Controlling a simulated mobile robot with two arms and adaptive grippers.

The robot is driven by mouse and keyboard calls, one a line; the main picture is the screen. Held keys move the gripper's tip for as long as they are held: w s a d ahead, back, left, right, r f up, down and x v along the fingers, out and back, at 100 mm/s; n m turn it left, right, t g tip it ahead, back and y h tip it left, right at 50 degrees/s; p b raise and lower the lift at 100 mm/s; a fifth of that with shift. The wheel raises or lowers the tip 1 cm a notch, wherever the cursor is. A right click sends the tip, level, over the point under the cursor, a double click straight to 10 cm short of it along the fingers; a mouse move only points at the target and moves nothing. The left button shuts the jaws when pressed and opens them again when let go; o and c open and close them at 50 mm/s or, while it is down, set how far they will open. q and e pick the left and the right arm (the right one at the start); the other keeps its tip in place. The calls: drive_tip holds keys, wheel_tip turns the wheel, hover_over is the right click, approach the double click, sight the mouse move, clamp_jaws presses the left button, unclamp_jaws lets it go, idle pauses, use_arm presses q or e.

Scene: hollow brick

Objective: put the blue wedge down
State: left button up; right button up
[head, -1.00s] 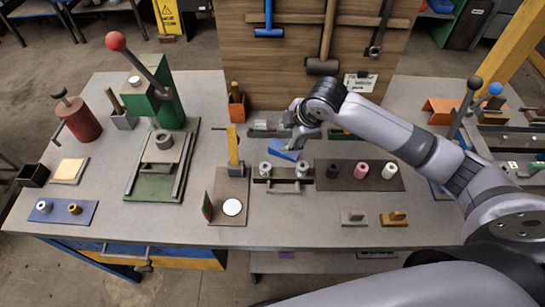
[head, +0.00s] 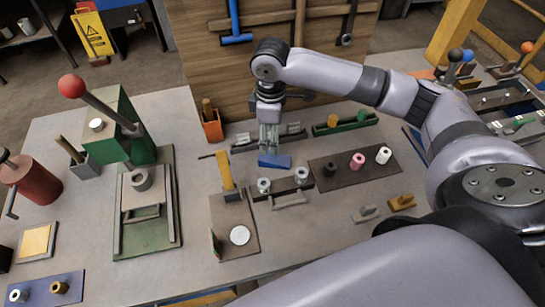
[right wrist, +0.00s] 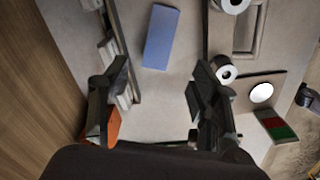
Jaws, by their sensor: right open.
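The blue wedge (head: 275,161) lies on the grey table, in front of a long dark tray (head: 247,145) and behind a holder with two white rollers. In the right wrist view the wedge (right wrist: 161,37) lies ahead of the fingertips, and no finger touches it there. My right gripper (head: 269,146) points down just behind the wedge in the head view. In the right wrist view my right gripper (right wrist: 158,82) is open, with bare tabletop between its fingers. My left gripper is in neither current view.
A dark mat (head: 328,179) with black, pink and white rollers lies to the right. A yellow upright post (head: 225,172) stands to the left. A wooden panel (head: 215,70) rises behind. Some tabletop around the wedge is bare.

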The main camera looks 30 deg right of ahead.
sight(270, 157)
drive_tip(key=f, duration=0.3)
drive_tip(key=shift+w+a, duration=0.15)
drive_tip(key=shift+w, duration=0.05)
drive_tip(key=shift+f, duration=0.5)
drive_tip(key=shift+s+f+p, duration=0.1)
drive_tip(key=shift+f+p, duration=0.2)
drive_tip(key=shift+p, duration=0.1)
wheel_tip(270, 157, down, 4)
drive_tip(key=shift+r+p, duration=0.1)
drive_tip(key=shift+p, duration=0.4)
drive_tip(key=shift+f, duration=0.35)
drive_tip(key=c, duration=0.7)
use_arm(q)
drive_tip(key=shift+w+a+r, duration=0.2)
drive_tip(key=shift+w+r, duration=0.35)
drive_tip(key=shift+w, duration=0.3)
drive_tip(key=shift+w+a+r, duration=0.2)
drive_tip(key=shift+w+r, duration=0.35)
drive_tip(key=shift+w, duration=0.25)
use_arm(e)
clamp_jaws()
drive_tip(key=shift+r, duration=0.15)
